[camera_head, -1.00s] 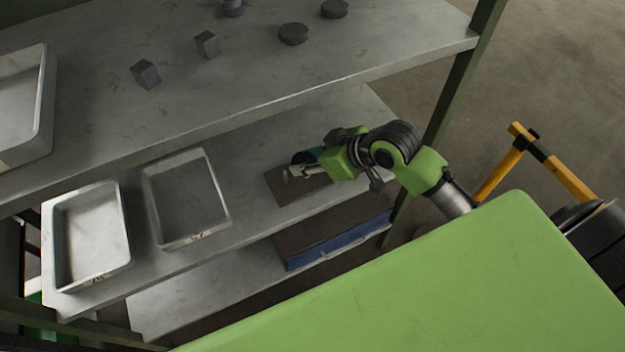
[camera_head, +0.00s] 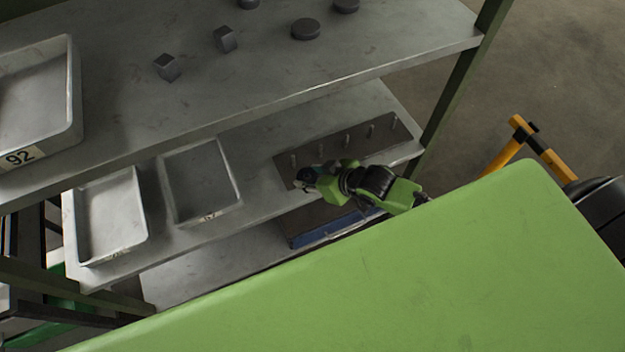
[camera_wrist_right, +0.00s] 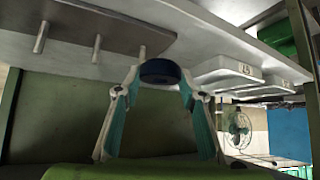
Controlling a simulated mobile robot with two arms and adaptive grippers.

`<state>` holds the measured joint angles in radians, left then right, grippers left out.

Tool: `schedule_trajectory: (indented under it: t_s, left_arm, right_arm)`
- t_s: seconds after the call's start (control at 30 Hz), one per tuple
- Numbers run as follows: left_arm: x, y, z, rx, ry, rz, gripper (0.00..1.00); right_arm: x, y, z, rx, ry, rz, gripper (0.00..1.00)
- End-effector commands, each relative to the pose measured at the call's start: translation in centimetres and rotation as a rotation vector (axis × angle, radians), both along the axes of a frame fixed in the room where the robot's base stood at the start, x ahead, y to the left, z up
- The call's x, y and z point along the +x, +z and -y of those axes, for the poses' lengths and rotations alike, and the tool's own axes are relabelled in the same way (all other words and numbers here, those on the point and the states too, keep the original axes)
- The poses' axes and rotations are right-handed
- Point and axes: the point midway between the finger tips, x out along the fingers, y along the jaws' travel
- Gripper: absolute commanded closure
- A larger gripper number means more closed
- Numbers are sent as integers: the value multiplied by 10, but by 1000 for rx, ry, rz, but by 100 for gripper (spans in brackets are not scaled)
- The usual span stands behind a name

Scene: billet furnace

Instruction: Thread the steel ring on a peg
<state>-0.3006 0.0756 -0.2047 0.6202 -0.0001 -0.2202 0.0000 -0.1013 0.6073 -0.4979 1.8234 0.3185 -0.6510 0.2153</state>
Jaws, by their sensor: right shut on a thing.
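A dark peg board (camera_head: 335,145) with several upright metal pegs (camera_head: 346,140) in a row lies on the middle shelf. It also shows at the top of the right wrist view (camera_wrist_right: 95,25). My right gripper (camera_head: 303,180) is at the near left end of the board, close to the leftmost peg (camera_head: 293,160). In the right wrist view, its fingers (camera_wrist_right: 160,78) are shut on the dark steel ring (camera_wrist_right: 160,71). The ring appears beside the end peg (camera_wrist_right: 142,54), apparently not around it; the exact gap is unclear. My left gripper is not in view.
Two grey trays (camera_head: 235,192) (camera_head: 140,225) stand left of the board on the middle shelf. The upper shelf (camera_head: 240,95) holds dark blocks, discs and a tray marked 92 (camera_head: 75,105). A shelf post (camera_head: 452,105) stands to the right. A blue-edged item (camera_head: 325,230) lies below.

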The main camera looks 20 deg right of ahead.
Motion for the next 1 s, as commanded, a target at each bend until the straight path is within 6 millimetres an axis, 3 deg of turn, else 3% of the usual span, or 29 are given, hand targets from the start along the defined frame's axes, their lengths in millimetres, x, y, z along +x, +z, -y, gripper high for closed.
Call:
schedule_trajectory:
  t_s: [1.0]
  left_arm:
    - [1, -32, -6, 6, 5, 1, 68]
  right_arm:
    - [52, -1, -2, 1, 1, 5, 95]
